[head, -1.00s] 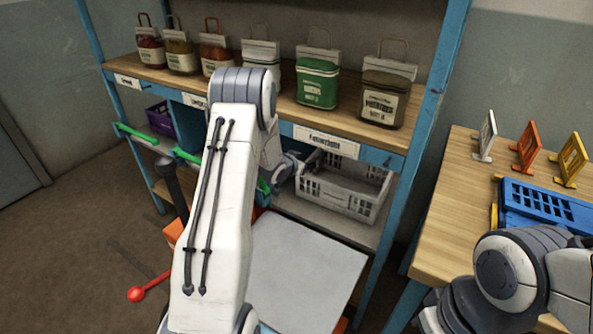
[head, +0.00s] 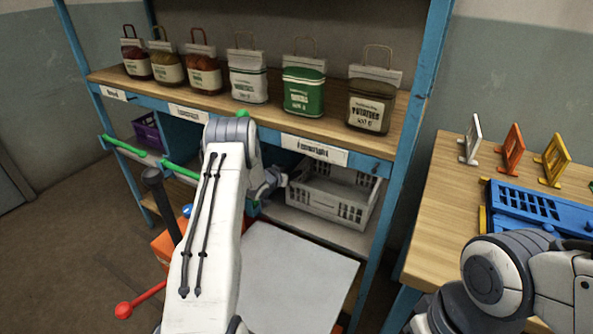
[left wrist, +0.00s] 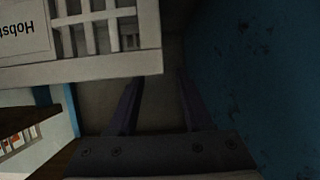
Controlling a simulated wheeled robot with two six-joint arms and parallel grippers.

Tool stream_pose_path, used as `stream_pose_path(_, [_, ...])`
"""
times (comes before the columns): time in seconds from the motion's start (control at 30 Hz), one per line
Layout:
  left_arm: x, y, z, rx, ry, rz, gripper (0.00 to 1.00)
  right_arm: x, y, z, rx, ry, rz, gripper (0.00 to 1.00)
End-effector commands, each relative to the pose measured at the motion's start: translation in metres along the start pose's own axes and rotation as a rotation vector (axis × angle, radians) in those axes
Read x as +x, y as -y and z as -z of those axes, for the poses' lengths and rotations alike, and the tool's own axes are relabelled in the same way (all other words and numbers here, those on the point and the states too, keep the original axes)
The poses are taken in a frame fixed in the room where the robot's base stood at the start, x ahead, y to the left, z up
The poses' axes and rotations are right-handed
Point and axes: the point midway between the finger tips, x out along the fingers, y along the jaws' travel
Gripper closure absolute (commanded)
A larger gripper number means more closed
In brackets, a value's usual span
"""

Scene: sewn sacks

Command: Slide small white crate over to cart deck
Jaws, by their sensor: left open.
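The small white crate (head: 349,207) has slotted walls and stands on the lower shelf of the blue rack. Its near wall and part of a label show in the left wrist view (left wrist: 110,68). My left gripper (head: 281,181) is open at the crate's left end, partly hidden behind my forearm. In the left wrist view its two dark fingers (left wrist: 160,85) point past the crate's corner, one close to the wall; contact cannot be told. The pale flat cart deck (head: 300,275) lies in front of the shelf, bare where visible. My right gripper is out of view.
Several labelled sacks (head: 303,87) stand on the wooden upper shelf above the crate. A blue rack post (head: 408,140) rises right of it. A purple crate (head: 148,132) is at the left. A wooden table (head: 445,200) at the right holds a blue crate (head: 540,208) and coloured stands.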

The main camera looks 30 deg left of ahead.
Motion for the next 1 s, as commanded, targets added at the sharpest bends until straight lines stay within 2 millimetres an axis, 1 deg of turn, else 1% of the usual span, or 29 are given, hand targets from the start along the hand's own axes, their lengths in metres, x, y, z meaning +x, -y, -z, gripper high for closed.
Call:
stream_pose_path(0.03, [0.01, -0.001, -0.001, 0.002, -0.001, -0.001, 0.5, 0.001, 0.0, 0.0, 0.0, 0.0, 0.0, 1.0])
stream_pose_path(0.1, [0.022, -0.001, -0.001, 0.001, 0.0, -0.001, 0.5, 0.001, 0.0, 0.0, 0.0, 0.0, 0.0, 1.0])
stream_pose_path(0.2, [0.036, -0.001, -0.001, 0.002, -0.001, -0.001, 0.5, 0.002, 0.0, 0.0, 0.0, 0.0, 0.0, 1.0])
stream_pose_path(0.33, [0.048, 0.0, -0.001, 0.001, 0.0, -0.001, 0.5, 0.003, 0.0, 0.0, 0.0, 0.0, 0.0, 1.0])
stream_pose_path(0.5, [0.057, 0.0, 0.0, 0.001, 0.0, 0.0, 0.5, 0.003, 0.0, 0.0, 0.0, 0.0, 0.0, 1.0])
stream_pose_path(0.8, [0.058, 0.0, 0.0, 0.0, 0.001, 0.0, 0.5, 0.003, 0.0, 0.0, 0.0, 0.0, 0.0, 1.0])
stream_pose_path(0.83, [0.058, 0.0, 0.0, 0.0, 0.001, 0.0, 0.54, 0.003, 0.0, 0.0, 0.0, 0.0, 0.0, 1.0])
stream_pose_path(0.87, [0.058, 0.0, 0.0, 0.0, 0.001, 0.0, 0.65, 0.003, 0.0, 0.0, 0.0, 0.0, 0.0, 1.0])
stream_pose_path(0.9, [0.057, 0.0, 0.0, 0.0, 0.001, 0.0, 0.81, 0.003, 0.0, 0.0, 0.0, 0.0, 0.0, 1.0])
stream_pose_path(0.93, [0.057, 0.0, 0.0, 0.0, 0.001, 0.0, 0.92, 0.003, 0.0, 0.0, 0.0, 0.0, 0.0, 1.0])
stream_pose_path(0.97, [0.057, 0.0, 0.0, 0.0, 0.001, 0.0, 1.0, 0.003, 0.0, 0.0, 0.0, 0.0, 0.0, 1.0])
stream_pose_path(1.0, [0.057, 0.0, 0.0, 0.0, 0.001, 0.0, 1.0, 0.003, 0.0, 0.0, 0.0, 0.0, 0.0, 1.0])
